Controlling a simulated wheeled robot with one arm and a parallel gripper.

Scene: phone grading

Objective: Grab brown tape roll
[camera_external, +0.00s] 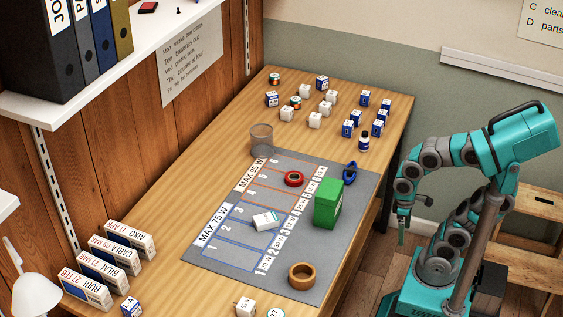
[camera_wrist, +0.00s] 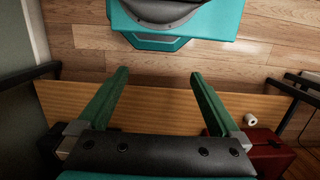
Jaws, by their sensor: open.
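The brown tape roll (camera_external: 302,275) lies flat on the lower right part of the grey mat (camera_external: 215,259) on the wooden table, near the front edge. My gripper (camera_external: 401,231) hangs beside the table, to the right of the table edge and apart from the roll. In the wrist view my gripper (camera_wrist: 158,85) has its two green fingers spread wide with nothing between them. The brown tape roll does not show in the wrist view.
A green box (camera_external: 327,204), a red tape roll (camera_external: 294,179), a white box (camera_external: 265,221) and a blue item (camera_external: 350,172) are on the mat. A clear cup (camera_external: 262,138) stands at its far corner. Small boxes (camera_external: 331,96) fill the far end. A wooden stool (camera_external: 533,220) stands right.

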